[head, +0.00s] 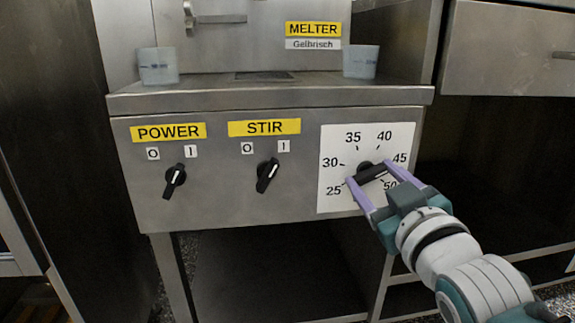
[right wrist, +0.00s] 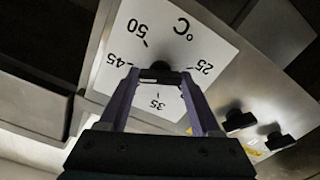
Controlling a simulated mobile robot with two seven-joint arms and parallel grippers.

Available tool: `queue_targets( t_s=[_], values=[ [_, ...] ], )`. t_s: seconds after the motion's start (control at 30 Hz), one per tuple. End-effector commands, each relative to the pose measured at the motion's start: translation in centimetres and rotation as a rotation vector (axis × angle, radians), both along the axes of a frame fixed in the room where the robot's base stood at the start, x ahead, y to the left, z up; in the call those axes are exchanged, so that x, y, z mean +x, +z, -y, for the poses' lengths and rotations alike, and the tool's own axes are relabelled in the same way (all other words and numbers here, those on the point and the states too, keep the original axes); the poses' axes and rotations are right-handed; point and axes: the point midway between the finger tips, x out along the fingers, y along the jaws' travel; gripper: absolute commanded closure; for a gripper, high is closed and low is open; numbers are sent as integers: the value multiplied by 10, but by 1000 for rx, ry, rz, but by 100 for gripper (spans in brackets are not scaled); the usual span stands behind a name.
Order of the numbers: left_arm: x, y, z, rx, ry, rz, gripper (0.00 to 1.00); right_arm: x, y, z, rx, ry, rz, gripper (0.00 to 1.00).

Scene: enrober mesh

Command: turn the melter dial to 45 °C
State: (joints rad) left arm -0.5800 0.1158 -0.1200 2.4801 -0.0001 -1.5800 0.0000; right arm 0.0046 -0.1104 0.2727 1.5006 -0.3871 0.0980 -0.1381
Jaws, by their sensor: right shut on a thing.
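The melter dial is a black knob (head: 366,169) on a white scale plate (head: 338,140) marked from 25 to 50, at the right of the steel front panel. My right gripper (head: 370,173) comes in from the lower right and is shut on the dial, one purple finger on each side. The right wrist view shows the dial (right wrist: 160,71) between the fingertips (right wrist: 160,76), with the 25, 35, 45 and 50 marks around it. The fingers partly cover the dial, and I cannot tell which mark it points at. My left gripper is not in view.
A POWER switch (head: 175,180) and a STIR switch (head: 267,175) sit left on the same panel, both tilted toward I. Two translucent cups, left (head: 158,66) and right (head: 361,62), stand on the ledge (head: 210,95) above. A drawer front (head: 515,48) is at the upper right.

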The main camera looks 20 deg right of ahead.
Motion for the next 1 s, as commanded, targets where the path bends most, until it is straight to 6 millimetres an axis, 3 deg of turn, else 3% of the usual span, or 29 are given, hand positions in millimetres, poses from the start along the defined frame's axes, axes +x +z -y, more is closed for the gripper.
queue_targets(
  t_s=[0.33, 0.87, 0.9, 1.0],
  values=[
    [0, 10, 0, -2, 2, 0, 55, 0, 2, 0, 130, 0, 34, 91],
    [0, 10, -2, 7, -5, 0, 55, 0, 1, 0, 150, 2, 40, 91],
    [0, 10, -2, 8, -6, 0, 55, 0, 1, 0, 150, 2, 40, 32],
    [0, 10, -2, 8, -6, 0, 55, 0, 1, 0, 149, 1, 39, 20]
  ],
)
